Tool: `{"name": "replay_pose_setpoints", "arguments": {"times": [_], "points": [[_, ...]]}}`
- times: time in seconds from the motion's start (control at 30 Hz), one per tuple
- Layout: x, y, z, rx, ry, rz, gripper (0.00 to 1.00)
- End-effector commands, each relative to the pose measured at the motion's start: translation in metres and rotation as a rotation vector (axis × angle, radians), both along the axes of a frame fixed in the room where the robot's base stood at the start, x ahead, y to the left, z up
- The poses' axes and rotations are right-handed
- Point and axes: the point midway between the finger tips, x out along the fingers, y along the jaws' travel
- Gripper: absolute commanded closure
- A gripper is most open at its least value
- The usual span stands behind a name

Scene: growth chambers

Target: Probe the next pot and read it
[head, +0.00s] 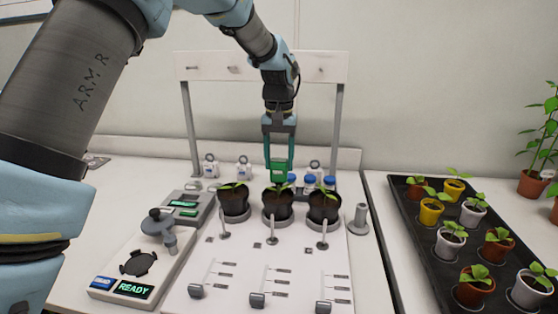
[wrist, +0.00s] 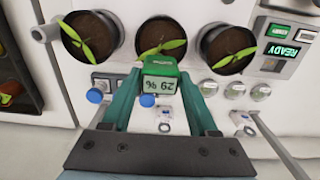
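My gripper (head: 278,160) is shut on a green moisture probe (head: 278,174), held upright over the middle dark pot (head: 277,208). In the wrist view the probe (wrist: 160,80) sits between my two teal fingers (wrist: 160,92), and its display reads 29 %, upside down. The probe's lower end is hidden, so I cannot tell how deep it is in the soil. The middle pot has a green seedling. A left pot (head: 234,207) and a right pot (head: 324,208), each with a seedling, stand on either side of it.
A station with a lit READY display (head: 133,289) stands at the left. Three sliders with marks (head: 257,299) lie in front of the pots. Blue-capped bottles (head: 310,182) and tagged weights stand behind. A black tray (head: 412,232) of several potted seedlings is at the right.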

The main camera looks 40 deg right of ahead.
Motion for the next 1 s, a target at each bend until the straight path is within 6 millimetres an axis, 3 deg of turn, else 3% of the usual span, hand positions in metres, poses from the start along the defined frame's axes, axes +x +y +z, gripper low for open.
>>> {"name": "replay_pose_setpoints", "arguments": {"times": [0.03,0.27,0.57,0.73,1.0], "points": [[0.000,0.000,0.000,0.000,0.000,0.000,0.34],[0.000,0.000,0.000,0.000,0.000,0.000,0.08],[0.000,0.000,0.002,-0.001,-0.001,0.000,0.08],[0.000,-0.001,0.021,-0.003,-0.002,0.000,0.08],[0.000,-0.001,0.074,-0.003,-0.002,0.000,0.08]]}}
